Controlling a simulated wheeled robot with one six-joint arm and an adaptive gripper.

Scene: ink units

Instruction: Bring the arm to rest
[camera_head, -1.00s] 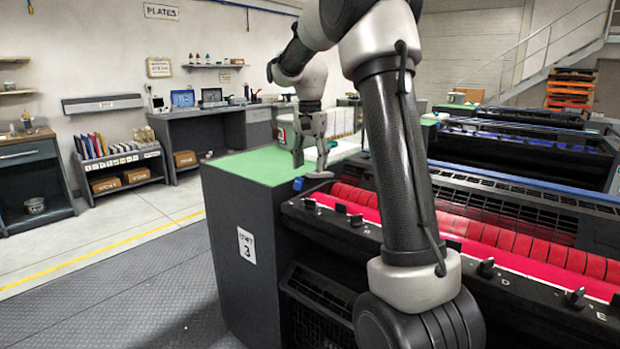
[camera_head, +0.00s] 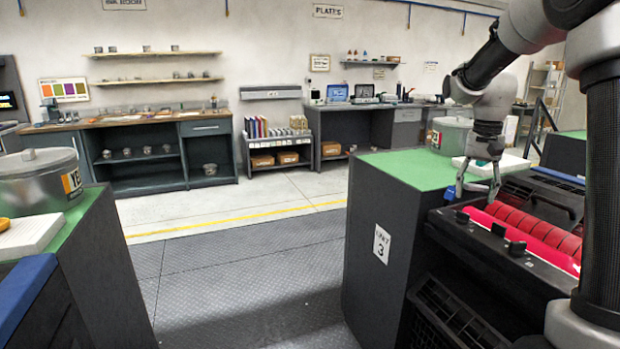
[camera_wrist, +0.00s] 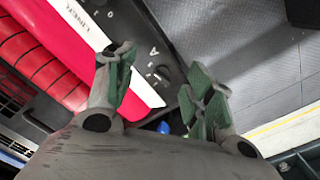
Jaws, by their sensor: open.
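My gripper (camera_head: 476,190) hangs at the end of my bent arm, fingers pointing down, at the right of the head view. It is open and nothing shows between its fingers. It appears over the border between the green-topped cabinet (camera_head: 392,165) marked 3 and the inking unit with red rollers (camera_head: 535,228). In the wrist view, its green-lined fingers (camera_wrist: 160,78) stand apart. I cannot tell the exact height above the unit.
A tin (camera_head: 452,138) and white sheets (camera_head: 503,165) sit on the green top. At left, another cabinet (camera_head: 110,270) carries a tin (camera_head: 42,180) and a white pad (camera_head: 35,235). Between the cabinets the dark floor (camera_head: 245,270) is clear. Benches line the back wall.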

